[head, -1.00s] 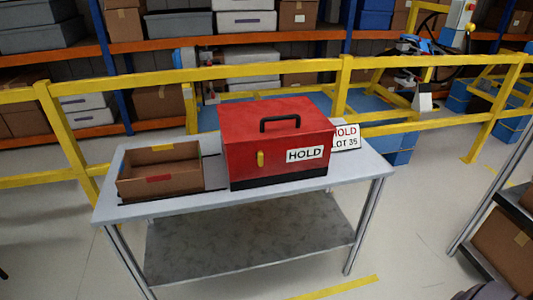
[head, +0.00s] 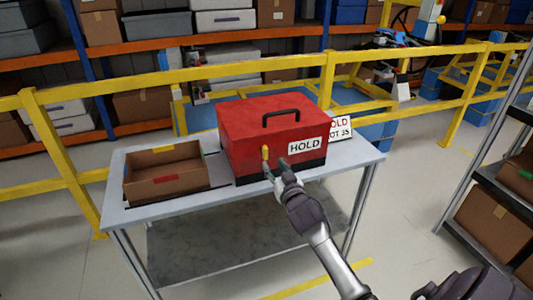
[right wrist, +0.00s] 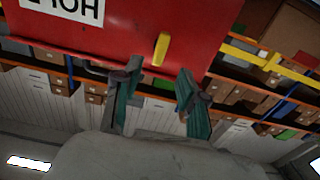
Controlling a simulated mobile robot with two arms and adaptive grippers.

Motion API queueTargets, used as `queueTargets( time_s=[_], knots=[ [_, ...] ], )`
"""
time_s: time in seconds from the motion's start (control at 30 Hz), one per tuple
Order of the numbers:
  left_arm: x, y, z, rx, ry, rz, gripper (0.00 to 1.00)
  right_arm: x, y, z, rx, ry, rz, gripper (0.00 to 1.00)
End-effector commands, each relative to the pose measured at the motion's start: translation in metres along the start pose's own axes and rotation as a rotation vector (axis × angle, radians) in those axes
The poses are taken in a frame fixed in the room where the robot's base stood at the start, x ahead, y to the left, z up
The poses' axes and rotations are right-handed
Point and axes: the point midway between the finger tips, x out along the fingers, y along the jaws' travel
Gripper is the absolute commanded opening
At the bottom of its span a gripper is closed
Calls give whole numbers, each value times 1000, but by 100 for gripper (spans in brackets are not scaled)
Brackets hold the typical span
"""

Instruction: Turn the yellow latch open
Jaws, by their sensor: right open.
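A red box (head: 240,128) with a black top handle and a HOLD label stands on the grey table (head: 140,212). The yellow latch (head: 265,153) is on its front face, left of the label, and looks upright. In the right wrist view, the latch (right wrist: 161,49) shows slightly tilted, just beyond and between the fingertips. My right gripper (head: 276,171) is open in front of the box, just below the latch. Its two green-padded fingers (right wrist: 158,88) are apart with nothing between them. I cannot tell whether a finger touches the box. My left gripper is not in view.
An open cardboard box (head: 165,189) stands on the table, left of the red box. A white HOLD sign (head: 341,127) stands behind it at the right. A yellow railing (head: 130,82) runs behind the table. A shelf rack (head: 490,180) is at the right.

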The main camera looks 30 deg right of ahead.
Motion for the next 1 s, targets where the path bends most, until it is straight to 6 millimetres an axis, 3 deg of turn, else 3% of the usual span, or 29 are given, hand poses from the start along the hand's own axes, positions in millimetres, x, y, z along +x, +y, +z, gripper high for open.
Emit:
queueTargets(
  time_s=[0.1,0.33,0.5,0.8,1.0],
  knots=[
    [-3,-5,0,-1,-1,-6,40,27,1,-2,0,1,1,42],
    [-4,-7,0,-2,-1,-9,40,62,0,0,-1,-1,1,42],
    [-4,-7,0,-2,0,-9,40,72,0,1,0,-1,0,42],
    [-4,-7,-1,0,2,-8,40,74,0,1,-1,-2,0,42],
    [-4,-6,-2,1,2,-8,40,74,0,1,-1,-2,0,8]
  ],
)
